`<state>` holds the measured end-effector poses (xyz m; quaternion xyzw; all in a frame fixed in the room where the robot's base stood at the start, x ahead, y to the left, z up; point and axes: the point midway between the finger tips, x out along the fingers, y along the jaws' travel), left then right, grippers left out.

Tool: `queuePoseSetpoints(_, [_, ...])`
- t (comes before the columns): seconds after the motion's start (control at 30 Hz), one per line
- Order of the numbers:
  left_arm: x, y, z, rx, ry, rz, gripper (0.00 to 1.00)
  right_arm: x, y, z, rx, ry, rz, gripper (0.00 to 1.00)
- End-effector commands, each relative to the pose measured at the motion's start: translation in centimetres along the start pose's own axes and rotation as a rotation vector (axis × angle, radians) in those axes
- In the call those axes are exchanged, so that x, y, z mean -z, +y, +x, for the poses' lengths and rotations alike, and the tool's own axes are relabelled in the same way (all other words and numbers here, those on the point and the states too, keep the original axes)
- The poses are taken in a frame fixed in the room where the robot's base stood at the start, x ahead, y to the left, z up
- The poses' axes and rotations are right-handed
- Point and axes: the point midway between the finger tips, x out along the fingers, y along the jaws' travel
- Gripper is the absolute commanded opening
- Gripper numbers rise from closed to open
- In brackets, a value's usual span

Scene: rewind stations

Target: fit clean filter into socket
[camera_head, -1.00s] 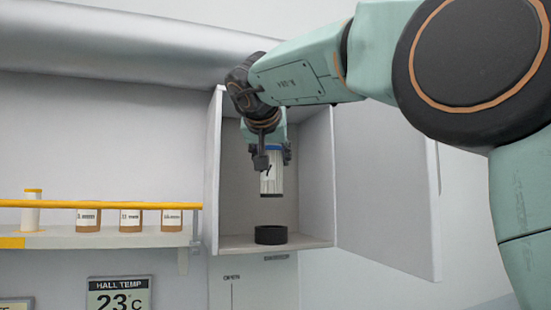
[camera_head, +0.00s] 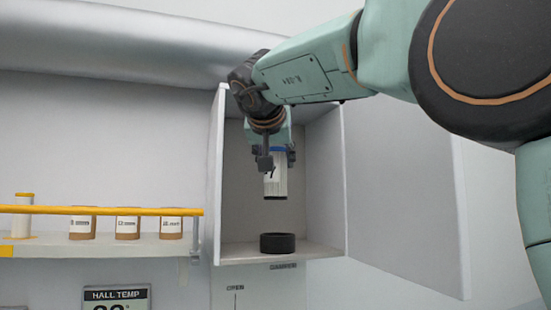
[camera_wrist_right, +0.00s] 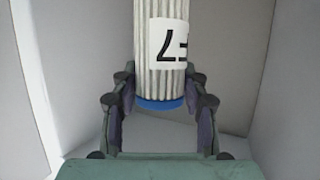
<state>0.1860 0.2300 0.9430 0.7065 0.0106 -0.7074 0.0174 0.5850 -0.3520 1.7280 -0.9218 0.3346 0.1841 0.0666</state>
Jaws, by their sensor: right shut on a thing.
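The clean filter (camera_head: 276,184) is a white pleated cylinder with a blue top cap, a dark lower end and a label with black marks. My right gripper (camera_head: 276,158) is shut on its blue-capped top and holds it upright inside the open cabinet. In the right wrist view the pleated filter (camera_wrist_right: 160,75) runs away between the two fingers of the gripper (camera_wrist_right: 160,108). The socket (camera_head: 278,243) is a black ring on the cabinet floor. It lies below the filter with a clear gap between them. My left gripper is not in view.
The cabinet (camera_head: 325,180) has close side walls and an open door (camera_head: 405,190) on the right. To the left, a shelf (camera_head: 130,246) with a yellow rail (camera_head: 110,210) carries several labelled brown jars. A hall temperature display (camera_head: 117,297) hangs below.

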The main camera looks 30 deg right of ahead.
Motion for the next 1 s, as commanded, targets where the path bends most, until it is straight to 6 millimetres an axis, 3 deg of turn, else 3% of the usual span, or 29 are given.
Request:
queuePoseSetpoints(0.7, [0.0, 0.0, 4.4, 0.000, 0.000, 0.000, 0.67, -5.1, 0.0, 2.3, 0.000, 0.000, 0.000, 0.11])
queuePoseSetpoints(1.0, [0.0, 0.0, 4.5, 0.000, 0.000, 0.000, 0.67, -5.2, 0.0, 2.4, 0.000, 0.000, 0.000, 0.11])
